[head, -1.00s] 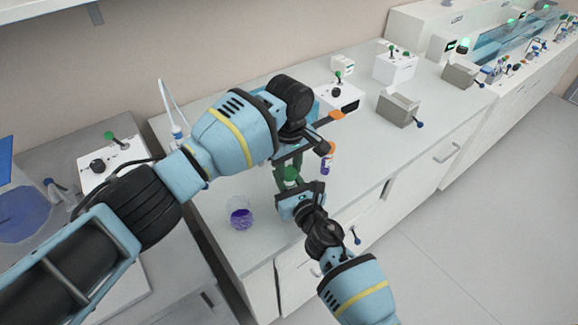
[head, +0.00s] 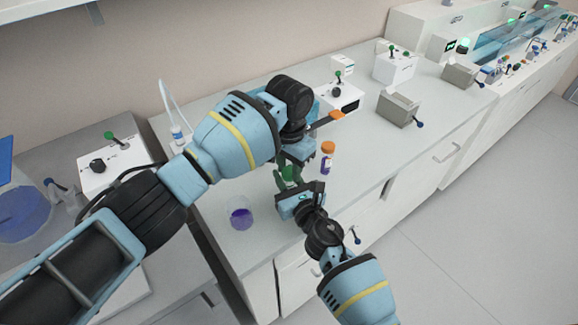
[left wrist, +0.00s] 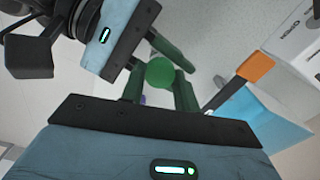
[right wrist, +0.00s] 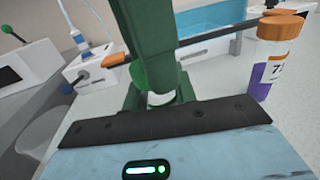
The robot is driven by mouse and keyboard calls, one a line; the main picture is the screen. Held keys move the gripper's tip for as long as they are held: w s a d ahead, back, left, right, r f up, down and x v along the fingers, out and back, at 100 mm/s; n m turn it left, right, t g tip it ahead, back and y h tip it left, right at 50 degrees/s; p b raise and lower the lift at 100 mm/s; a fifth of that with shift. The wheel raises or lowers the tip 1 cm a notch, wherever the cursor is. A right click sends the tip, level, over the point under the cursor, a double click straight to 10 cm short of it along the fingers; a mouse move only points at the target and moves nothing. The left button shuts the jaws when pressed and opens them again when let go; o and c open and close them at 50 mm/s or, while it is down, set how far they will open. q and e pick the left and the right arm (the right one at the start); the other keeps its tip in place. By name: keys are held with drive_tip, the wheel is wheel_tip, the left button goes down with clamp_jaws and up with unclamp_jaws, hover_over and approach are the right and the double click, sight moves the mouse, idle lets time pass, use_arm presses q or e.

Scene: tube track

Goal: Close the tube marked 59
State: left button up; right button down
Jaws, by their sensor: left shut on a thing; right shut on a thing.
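A green cap (left wrist: 159,73) sits between the green fingers of my left gripper (left wrist: 160,88), which is shut on it; it also shows in the head view (head: 289,174). My right gripper (right wrist: 160,98) is shut on the tube, a pale round body (right wrist: 160,97) mostly hidden behind its fingers and wrist plate. The two grippers meet closely over the bench, the left above the right. The cap is right at the tube top; I cannot tell if it is seated. No number on the held tube is readable.
A beaker of purple liquid (head: 240,217) stands at left.

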use_arm(q)
drive_tip(key=m, duration=0.6)
drive_tip(key=shift+m, duration=0.4)
drive_tip(key=o, duration=1.2)
wheel_tip(320, 180, up, 12)
use_arm(e)
drive_tip(key=c, duration=1)
unclamp_jaws()
drive_tip(key=shift+c, duration=0.2)
